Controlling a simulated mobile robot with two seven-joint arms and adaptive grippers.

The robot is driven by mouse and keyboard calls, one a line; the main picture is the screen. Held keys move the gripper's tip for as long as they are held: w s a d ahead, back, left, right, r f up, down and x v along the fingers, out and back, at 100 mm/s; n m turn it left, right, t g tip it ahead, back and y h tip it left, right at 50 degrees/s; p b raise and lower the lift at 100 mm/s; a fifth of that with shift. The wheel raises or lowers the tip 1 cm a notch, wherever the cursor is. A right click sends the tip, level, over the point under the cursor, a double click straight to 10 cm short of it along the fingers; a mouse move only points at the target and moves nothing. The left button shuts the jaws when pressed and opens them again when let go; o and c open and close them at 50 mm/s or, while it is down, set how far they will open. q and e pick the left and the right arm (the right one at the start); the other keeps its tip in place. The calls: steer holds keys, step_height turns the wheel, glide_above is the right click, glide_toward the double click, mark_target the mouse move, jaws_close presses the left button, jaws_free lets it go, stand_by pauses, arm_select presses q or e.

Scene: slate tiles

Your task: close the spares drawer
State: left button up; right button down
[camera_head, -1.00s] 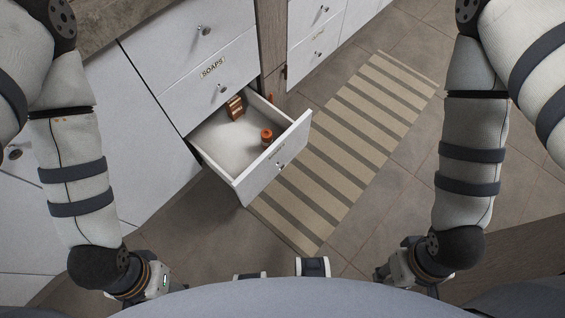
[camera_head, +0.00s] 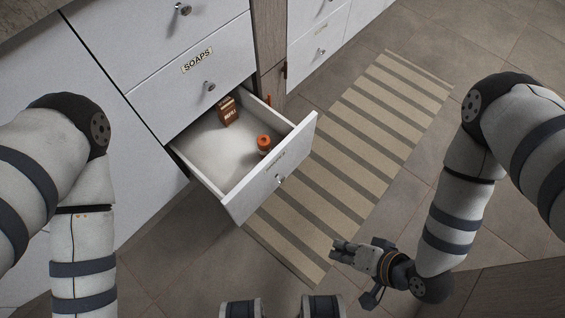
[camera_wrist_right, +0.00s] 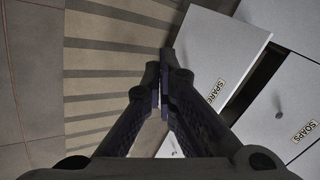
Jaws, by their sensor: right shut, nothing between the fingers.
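The spares drawer (camera_head: 268,183) stands pulled out below the drawer labelled SOAPS. It holds a small brown box (camera_head: 227,111) and an orange-capped jar (camera_head: 263,144). Its white front has a round knob (camera_head: 280,178). In the right wrist view the front (camera_wrist_right: 222,50) shows with its SPARES label partly hidden. My right gripper (camera_head: 338,250) is shut and empty, in front of and to the right of the drawer front in the head view, apart from it. It also shows in the right wrist view (camera_wrist_right: 162,92). My left gripper is out of view; only its arm shows.
The SOAPS drawer (camera_head: 180,85) above is shut. A striped rug (camera_head: 350,150) lies on the tiled floor right of the drawer. A wooden surface (camera_head: 520,285) is at the lower right. The floor between my right gripper and the drawer front looks clear.

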steer(key=w+a+f+m+t+y+b, duration=0.1)
steer(key=w+f+m+t+y+b, duration=0.1)
steer(key=w+f+t+b, duration=0.3)
steer(key=w+f+m+t+y+b, duration=0.1)
steer(key=w+f+y+b, duration=0.15)
steer(key=w, duration=0.45)
steer(key=m+t+y+b, duration=0.1)
steer(key=t+y+b, duration=0.2)
steer(key=b, duration=0.1)
glide_toward(279, 152)
steer(key=b+x, duration=0.1)
steer(key=x, duration=0.5)
steer(key=shift+w+a, duration=0.1)
steer(key=shift+w, duration=0.05)
arm_select(q)
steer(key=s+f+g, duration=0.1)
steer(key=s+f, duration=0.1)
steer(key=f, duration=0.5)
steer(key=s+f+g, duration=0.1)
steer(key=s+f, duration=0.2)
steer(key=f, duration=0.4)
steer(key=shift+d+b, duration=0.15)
steer(key=shift+b, duration=0.15)
arm_select(e)
steer(key=shift+w+a, duration=0.25)
